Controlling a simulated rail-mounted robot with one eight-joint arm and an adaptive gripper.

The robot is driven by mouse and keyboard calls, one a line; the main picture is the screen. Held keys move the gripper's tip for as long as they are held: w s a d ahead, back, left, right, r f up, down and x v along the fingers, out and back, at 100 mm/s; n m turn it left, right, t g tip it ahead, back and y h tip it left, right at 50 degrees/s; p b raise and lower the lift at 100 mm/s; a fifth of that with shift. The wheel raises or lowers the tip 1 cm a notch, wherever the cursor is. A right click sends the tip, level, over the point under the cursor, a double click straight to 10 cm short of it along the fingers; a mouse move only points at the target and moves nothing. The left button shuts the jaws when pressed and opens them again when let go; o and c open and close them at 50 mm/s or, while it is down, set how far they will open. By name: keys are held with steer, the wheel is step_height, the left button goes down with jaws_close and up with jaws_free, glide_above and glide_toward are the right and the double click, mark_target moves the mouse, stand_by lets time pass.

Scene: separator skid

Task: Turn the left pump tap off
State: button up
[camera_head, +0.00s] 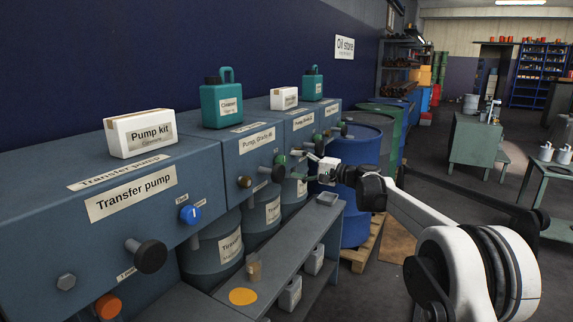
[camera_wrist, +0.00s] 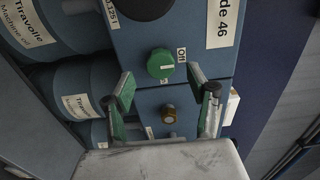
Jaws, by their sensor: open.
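A green round tap knob (camera_wrist: 160,63) sits on a blue pump panel whose label ends in 46, with a small "Off" label (camera_wrist: 181,55) beside it. It also shows in the head view as a green knob (camera_head: 281,160) on the panel right of the transfer pump. I cannot clearly tell the knob's setting. My gripper (camera_wrist: 160,85) is open, its green-padded fingers spread to either side below the knob in the wrist view, with nothing between them. In the head view my gripper (camera_head: 297,167) is close in front of the panel; contact with the knob is not visible.
A black handle (camera_head: 278,174) juts out beside the knob. A brass fitting (camera_wrist: 168,113) is on the adjoining panel. The transfer pump has a blue knob (camera_head: 190,214) and black handle (camera_head: 150,256). A grey bench (camera_head: 285,235) stands below; blue drums (camera_head: 365,140) are behind my gripper.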

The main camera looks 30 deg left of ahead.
steer(key=d, duration=0.6)
steer(key=shift+w+d, duration=0.15)
steer(key=shift+d, duration=0.2)
steer(key=s+d+r+t+h, duration=0.25)
steer(key=s+d, duration=0.25)
steer(key=d, duration=0.6)
steer(key=s+d+r+t+h, duration=0.1)
steer(key=s+d+r+h, duration=0.3)
steer(key=d, duration=0.6)
steer(key=s+d+t+h, duration=0.2)
steer(key=s+d, duration=0.4)
steer(key=d, duration=0.5)
steer(key=s+d+f+t+h, duration=0.1)
steer(key=s+d+f+h, duration=0.3)
steer(key=s+d, duration=1)
steer(key=s+d+f+t+h, duration=0.1)
steer(key=s+d+f+h, duration=0.4)
steer(key=s+d+f, duration=0.6)
steer(key=s+d, duration=0.3)
steer(key=shift+d+m+t, duration=0.2)
steer(key=shift+m+t, duration=0.1)
steer(key=shift+t, duration=0.05)
